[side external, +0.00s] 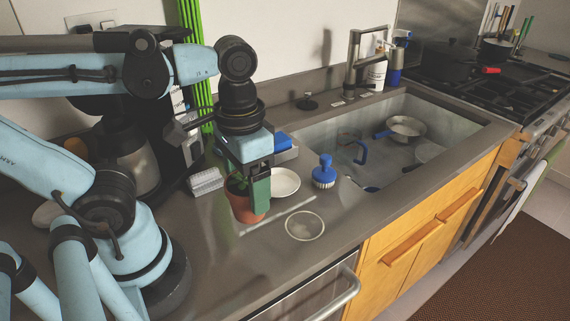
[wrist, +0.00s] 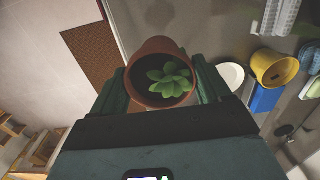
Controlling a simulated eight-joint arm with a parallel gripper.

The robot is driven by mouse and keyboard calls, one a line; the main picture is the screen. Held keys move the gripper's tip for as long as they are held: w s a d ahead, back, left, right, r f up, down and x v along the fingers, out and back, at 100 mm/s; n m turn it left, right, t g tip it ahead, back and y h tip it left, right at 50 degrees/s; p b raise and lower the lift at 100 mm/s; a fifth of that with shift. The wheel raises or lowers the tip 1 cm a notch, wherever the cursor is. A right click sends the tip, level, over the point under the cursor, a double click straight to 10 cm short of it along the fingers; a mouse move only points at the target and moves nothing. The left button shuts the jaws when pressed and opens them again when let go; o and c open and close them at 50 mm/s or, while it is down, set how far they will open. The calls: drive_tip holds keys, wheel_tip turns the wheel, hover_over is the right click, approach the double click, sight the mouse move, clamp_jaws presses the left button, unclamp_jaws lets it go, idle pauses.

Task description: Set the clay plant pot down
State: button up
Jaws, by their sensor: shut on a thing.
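The clay plant pot (side external: 240,208) is terracotta, with a small green plant in it, and is roughly upright in the side external view. My gripper (side external: 257,203) is shut on the pot, with its green fingers on either side. In the wrist view the pot (wrist: 150,49) sits between both fingers, and its dark inside and the leafy plant show. The pot is over the grey counter (side external: 215,255). I cannot tell whether its base touches the counter. One finger hides part of the pot in the side external view.
A white plate (side external: 285,182) lies just behind the pot. A blue brush (side external: 323,172) stands by the sink (side external: 440,158), and a clear round disc (side external: 304,225) lies in front. The wrist view shows a yellow cup (wrist: 272,67). Counter in front of the pot is clear.

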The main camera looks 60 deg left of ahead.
drive_tip(key=shift+w+a+f, duration=0.4)
drive_tip(key=shift+a+f, duration=1.45)
drive_tip(key=shift+a, duration=0.1)
drive_tip(key=shift+w+a+f, duration=0.45)
drive_tip(key=shift+a+f, duration=1.35)
drive_tip(key=shift+a, duration=0.1)
drive_tip(key=shift+w+a+f, duration=0.4)
drive_tip(key=shift+a+f, duration=1.45)
drive_tip(key=shift+a, duration=0.1)
drive_tip(key=shift+f, duration=0.1)
drive_tip(key=o, duration=1.2)
drive_tip(key=shift+r, duration=6)
drive_tip(key=w+d+f+t, duration=0.2)
drive_tip(key=w+d+t, duration=0.5)
